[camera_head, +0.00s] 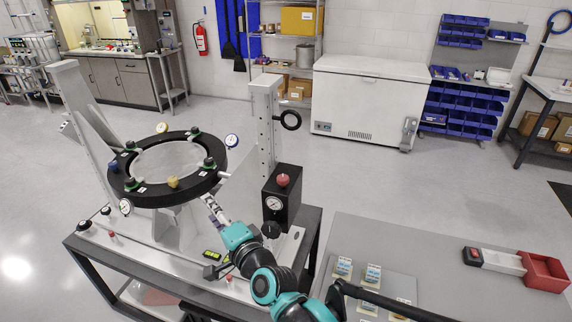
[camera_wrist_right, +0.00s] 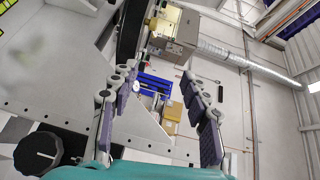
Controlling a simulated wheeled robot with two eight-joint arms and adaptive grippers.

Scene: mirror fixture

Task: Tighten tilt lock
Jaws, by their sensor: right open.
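The mirror fixture has a black ring cell (camera_head: 122,183) with a round mirror (camera_head: 168,160), held between two grey posts. The right post (camera_head: 265,125) carries a black ring-shaped handle (camera_head: 291,120). Beside its foot stands a black box with a red knob (camera_head: 283,181) and a gauge. A dark round knob (camera_head: 271,230) sits below that box. I cannot tell which part is the tilt lock. My right gripper (camera_head: 208,202) is near the cell's lower front rim, left of the box. In the wrist view it is open and empty (camera_wrist_right: 164,112), with a black knob (camera_wrist_right: 38,153) left of its fingers.
The fixture stands on a cart with a grey top (camera_head: 150,262). A grey table (camera_head: 400,250) at the right holds several labelled cards and a red bin (camera_head: 545,272). A white chest freezer (camera_head: 368,100) stands behind, with open floor before it.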

